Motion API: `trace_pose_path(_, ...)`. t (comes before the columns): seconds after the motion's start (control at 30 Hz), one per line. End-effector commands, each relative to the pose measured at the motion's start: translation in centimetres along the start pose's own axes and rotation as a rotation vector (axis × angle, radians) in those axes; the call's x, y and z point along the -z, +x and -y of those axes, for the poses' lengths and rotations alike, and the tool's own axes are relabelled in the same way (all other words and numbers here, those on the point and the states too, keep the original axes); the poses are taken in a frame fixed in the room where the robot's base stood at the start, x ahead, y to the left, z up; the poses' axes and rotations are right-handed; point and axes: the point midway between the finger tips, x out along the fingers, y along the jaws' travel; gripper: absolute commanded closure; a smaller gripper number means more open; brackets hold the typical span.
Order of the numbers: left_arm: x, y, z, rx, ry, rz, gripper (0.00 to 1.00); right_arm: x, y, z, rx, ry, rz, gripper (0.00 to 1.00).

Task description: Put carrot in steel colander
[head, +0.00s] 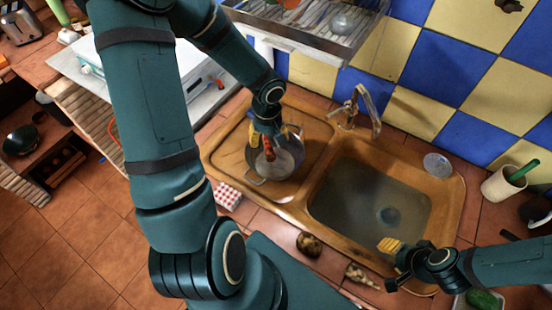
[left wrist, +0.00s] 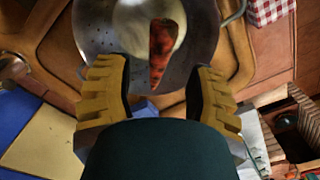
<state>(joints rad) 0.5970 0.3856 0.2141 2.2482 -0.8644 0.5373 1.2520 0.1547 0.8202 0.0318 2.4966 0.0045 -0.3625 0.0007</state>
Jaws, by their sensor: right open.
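The steel colander (head: 285,166) stands on the drainboard left of the sink basin; it fills the top of the left wrist view (left wrist: 205,30). The orange-brown carrot (head: 267,152) is at the colander, below my left gripper (head: 268,138). In the left wrist view the carrot (left wrist: 163,48) shows against the colander's inside, beyond the gap between my yellow fingers (left wrist: 158,90). The fingers are wide apart and do not touch it. Whether the carrot rests on the colander's bottom is hard to tell. My right gripper (head: 392,264) is open and empty at the sink's front right.
The basin (head: 350,200) holds murky water, with a faucet (head: 352,105) behind it. A red-checked box (head: 228,195) sits close to the colander's front left. Two small items (head: 309,244) lie on the front counter. A dish rack (head: 320,20) is above; a cup (head: 500,183) stands right.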

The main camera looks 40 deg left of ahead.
Motion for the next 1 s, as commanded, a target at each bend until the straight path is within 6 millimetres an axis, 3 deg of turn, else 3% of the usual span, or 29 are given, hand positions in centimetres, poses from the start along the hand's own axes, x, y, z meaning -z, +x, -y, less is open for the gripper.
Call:
trace_pose_path(0.37, 0.1, -0.5, 0.0, 0.000, -0.001, -0.002, 0.44, 0.0, 0.0, 0.0, 0.000, 0.000, 0.000, 0.53)
trace_pose_path(0.57, 0.1, -3.4, 0.0, -0.002, -0.002, -0.007, 0.44, 0.0, 0.0, 0.0, 0.000, 0.000, 0.000, 0.53)
trace_pose_path(0.8, 0.1, -8.3, 0.0, -0.002, -0.001, -0.005, 0.44, 0.0, 0.0, 0.0, 0.000, 0.000, 0.000, 0.53)
trace_pose_path(1.0, 0.1, -11.1, 0.0, -0.001, 0.000, -0.003, 0.44, 0.0, 0.0, 0.0, 0.000, 0.000, 0.000, 0.53)
